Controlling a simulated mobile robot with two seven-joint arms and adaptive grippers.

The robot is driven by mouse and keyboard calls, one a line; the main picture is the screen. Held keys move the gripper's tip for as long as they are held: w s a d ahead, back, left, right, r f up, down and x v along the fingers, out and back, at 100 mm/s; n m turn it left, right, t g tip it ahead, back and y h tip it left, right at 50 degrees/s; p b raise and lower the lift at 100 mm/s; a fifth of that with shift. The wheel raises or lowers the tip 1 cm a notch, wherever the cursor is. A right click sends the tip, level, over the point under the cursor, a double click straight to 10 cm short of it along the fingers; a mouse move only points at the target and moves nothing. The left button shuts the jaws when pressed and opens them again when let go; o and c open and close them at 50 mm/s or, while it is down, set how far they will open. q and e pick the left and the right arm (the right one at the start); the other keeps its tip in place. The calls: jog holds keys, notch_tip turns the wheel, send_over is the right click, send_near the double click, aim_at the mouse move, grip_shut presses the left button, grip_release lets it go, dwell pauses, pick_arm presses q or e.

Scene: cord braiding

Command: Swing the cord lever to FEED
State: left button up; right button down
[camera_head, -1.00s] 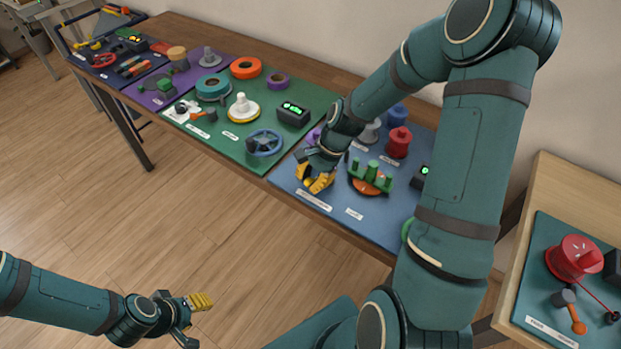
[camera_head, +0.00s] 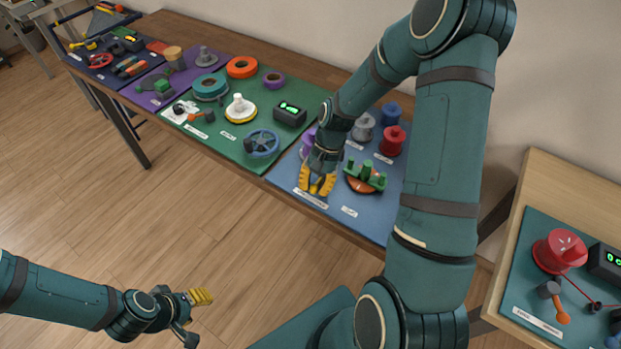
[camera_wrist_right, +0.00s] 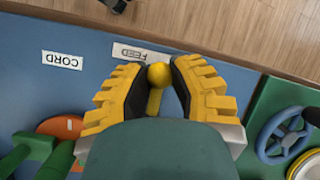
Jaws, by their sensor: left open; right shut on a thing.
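The cord lever shows in the right wrist view as a yellow ball knob (camera_wrist_right: 159,74) on a short yellow stem. It stands between the yellow ribbed fingers of my right gripper (camera_wrist_right: 160,88), which is shut on it. The white FEED label (camera_wrist_right: 141,55) lies just beyond the knob, and the CORD label (camera_wrist_right: 62,60) is to its left. In the head view my right gripper (camera_head: 317,184) points down at the front of the blue board (camera_head: 377,220) and hides the lever. My left gripper (camera_head: 196,317) is open and empty at lower left, over the floor, away from the tables.
A green-pegged piece on an orange disc (camera_head: 365,177) stands close to the right of my right gripper. A red spool (camera_head: 392,140) is behind it. A blue handwheel (camera_head: 262,144) is on the green board to the left. A side table (camera_head: 510,265) stands at right.

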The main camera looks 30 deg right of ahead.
jog(key=n, duration=0.1)
jog(key=s+n+g, duration=0.1)
jog(key=n, duration=0.1)
jog(key=shift+d+r+p, duration=0.1)
jog(key=shift+d+p, duration=0.2)
jog(key=shift+p, duration=0.1)
jog(key=shift+s+d+n+g+h+p, duration=0.25)
jog(key=shift+s+d+n+h, duration=0.1)
jog(key=shift+n, duration=0.45)
jog(key=shift+s+d+n+g+h+p, duration=0.15)
jog(key=shift+s+d+n+g+h, duration=0.15)
jog(key=shift+n, duration=0.5)
jog(key=c, duration=0.7)
grip_release()
jog(key=shift+c, duration=0.2)
jog(key=v, duration=1.2)
jog(key=shift+a, duration=0.1)
